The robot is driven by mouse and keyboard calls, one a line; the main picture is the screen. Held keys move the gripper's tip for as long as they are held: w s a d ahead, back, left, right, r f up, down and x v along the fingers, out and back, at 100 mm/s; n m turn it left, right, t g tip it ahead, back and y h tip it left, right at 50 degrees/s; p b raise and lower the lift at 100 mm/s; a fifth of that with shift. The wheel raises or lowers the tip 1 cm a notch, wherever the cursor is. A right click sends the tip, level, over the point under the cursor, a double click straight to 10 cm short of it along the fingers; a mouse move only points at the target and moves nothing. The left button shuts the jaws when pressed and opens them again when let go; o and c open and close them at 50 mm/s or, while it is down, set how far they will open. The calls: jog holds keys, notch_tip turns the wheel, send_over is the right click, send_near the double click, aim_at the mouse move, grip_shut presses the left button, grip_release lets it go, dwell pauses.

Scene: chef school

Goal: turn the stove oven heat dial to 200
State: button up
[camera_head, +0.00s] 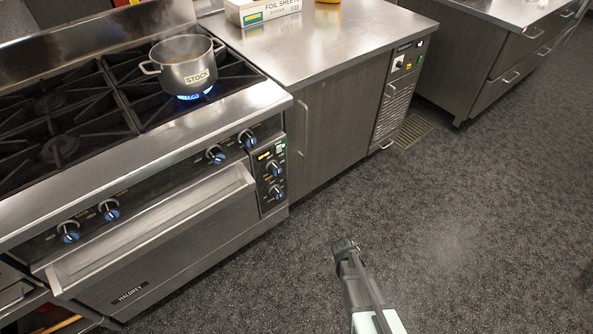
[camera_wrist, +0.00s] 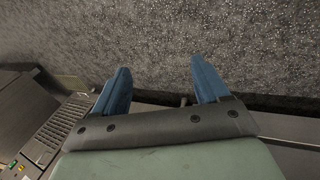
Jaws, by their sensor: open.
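The stove (camera_head: 140,170) stands at the left in the head view, with several blue-faced knobs along its front. The oven control panel (camera_head: 268,170) is at the right end of the stove front, with an orange display and two dials, an upper dial (camera_head: 274,168) and a lower dial (camera_head: 276,192). Their settings are too small to read. My gripper (camera_head: 345,246) is over the floor, to the right of the panel and apart from it. In the wrist view its two blue fingers (camera_wrist: 158,84) are spread with nothing between them. The stove dials do not show in the wrist view.
A pot marked STOCK (camera_head: 187,64) sits on a lit burner. The oven door handle (camera_head: 150,232) juts out left of the panel. A counter (camera_head: 318,40) carries a foil box (camera_head: 262,10). The floor (camera_head: 450,230) around my gripper is clear.

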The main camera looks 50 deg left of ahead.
jog(key=w+a+r+n+t+y, duration=0.1)
jog(key=w+a+r+n+y, duration=0.1)
jog(key=a+n+y, duration=0.3)
jog(key=w+a+r+n+t, duration=0.1)
jog(key=w+a+r+n, duration=0.15)
jog(key=a, duration=0.55)
jog(key=n+g+y, duration=0.6)
jog(key=n+y, duration=0.6)
jog(key=n, duration=2)
send_near(279, 173)
jog(key=a, duration=1.1)
jog(key=shift+a, duration=0.3)
jog(key=shift+c, duration=0.2)
jog(key=c, duration=1)
